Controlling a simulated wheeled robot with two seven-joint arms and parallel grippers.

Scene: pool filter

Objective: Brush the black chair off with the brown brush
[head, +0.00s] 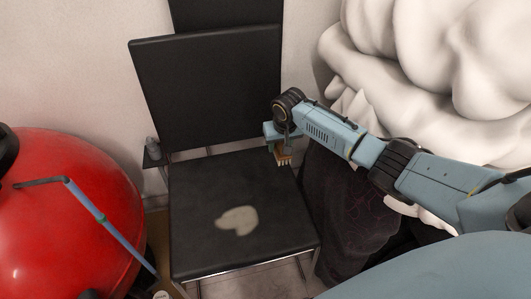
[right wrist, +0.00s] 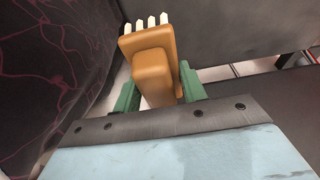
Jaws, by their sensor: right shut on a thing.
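The black chair (head: 195,190) stands in the middle of the head view, with its backrest (head: 210,85) toward the wall. A pale, dusty-looking patch (head: 236,221) lies on the seat. My right gripper (head: 280,152) is by the seat's right rear edge and is shut on the brown brush (head: 284,159). In the right wrist view the brush (right wrist: 153,70) sits between the green fingers, its white bristle tufts pointing away from the gripper. I cannot tell whether the bristles touch the seat; the brush is apart from the pale patch. My left gripper is not in view.
A large red round object (head: 70,215) with a grey-blue tube (head: 100,217) stands left of the chair. A bulky white draped mass (head: 430,60) fills the right rear. Dark patterned fabric (head: 350,215) is right of the seat. The space above the seat is free.

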